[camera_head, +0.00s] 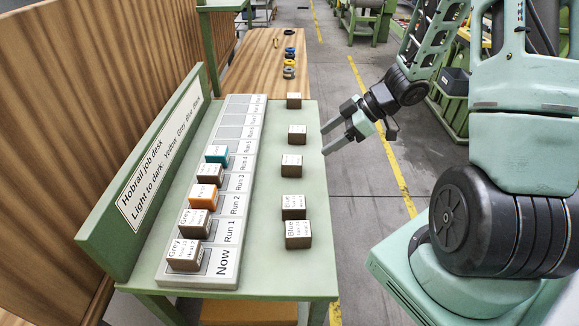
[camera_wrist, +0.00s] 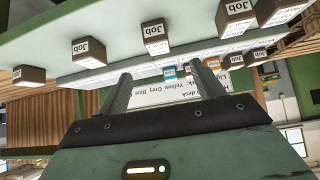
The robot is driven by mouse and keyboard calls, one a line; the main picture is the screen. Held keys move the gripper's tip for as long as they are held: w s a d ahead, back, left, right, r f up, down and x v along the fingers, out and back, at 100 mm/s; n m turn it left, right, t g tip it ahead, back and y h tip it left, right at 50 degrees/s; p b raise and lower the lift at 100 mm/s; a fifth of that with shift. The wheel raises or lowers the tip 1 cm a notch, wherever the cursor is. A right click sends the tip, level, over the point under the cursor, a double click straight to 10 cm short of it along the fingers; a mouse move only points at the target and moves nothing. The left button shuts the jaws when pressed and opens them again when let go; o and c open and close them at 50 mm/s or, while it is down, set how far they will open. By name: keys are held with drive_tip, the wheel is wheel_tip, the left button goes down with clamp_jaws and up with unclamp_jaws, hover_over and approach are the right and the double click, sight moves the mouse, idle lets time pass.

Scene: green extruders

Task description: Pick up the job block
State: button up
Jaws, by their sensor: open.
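Several brown blocks stand in a loose column on the right side of the green desk: two marked Blue at the near end (camera_head: 298,235) (camera_head: 293,207), then a middle block (camera_head: 291,166), a farther one (camera_head: 297,134) and the farthest (camera_head: 293,100). In the wrist view, blocks labelled Job show, one (camera_wrist: 155,46) beyond and between the fingers, others to the left (camera_wrist: 88,54) and right (camera_wrist: 236,18). Which one the task means I cannot tell. My gripper (camera_head: 324,141) is open and empty, just off the desk's right edge, apart from the blocks; it also shows in the wrist view (camera_wrist: 164,76).
A grey slot board (camera_head: 226,262) marked Now and Run 1 onward holds two Grey blocks, an orange-topped, a brown and a teal-topped block. A sign board (camera_head: 160,165) stands along the left. A wooden table (camera_head: 262,75) with small rings lies behind.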

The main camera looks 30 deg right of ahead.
sight(292, 160)
drive_tip(key=x, duration=0.8)
drive_tip(key=shift+w+a+f, duration=0.1)
drive_tip(key=shift+f, duration=0.05)
drive_tip(key=shift+w+r+x, duration=0.1)
drive_tip(key=shift+w+x, duration=0.05)
drive_tip(key=shift+x, duration=1.45)
drive_tip(key=shift+w+r+x, duration=0.1)
drive_tip(key=shift+w+x, duration=0.05)
drive_tip(key=shift+x, duration=1.4)
drive_tip(key=c, duration=1.1)
